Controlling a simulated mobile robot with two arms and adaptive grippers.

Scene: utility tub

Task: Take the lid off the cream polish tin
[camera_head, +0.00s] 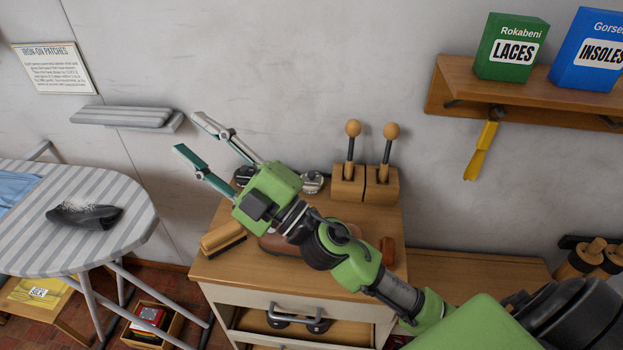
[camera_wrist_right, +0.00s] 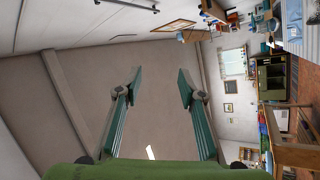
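My right gripper (camera_head: 187,133) is open and empty, raised above the cabinet top and pointing up and left. In the right wrist view the open fingers (camera_wrist_right: 160,78) have nothing between them but the room's wall and ceiling behind. Two small round tins lie at the back of the cabinet: a dark one (camera_head: 243,174) left of the gripper body and a silvery one (camera_head: 313,182) right of it. Both are partly hidden by my gripper and arm. I cannot tell which is the cream polish tin, or whether a lid is on. My left gripper is not in view.
The wooden cabinet top (camera_head: 245,266) also holds a brush (camera_head: 222,238), a brown shoe (camera_head: 280,246) behind my arm, and a wooden block stand (camera_head: 365,186) with two knobbed handles. An ironing board (camera_head: 100,240) stands left. A shelf (camera_head: 520,93) with boxes hangs upper right.

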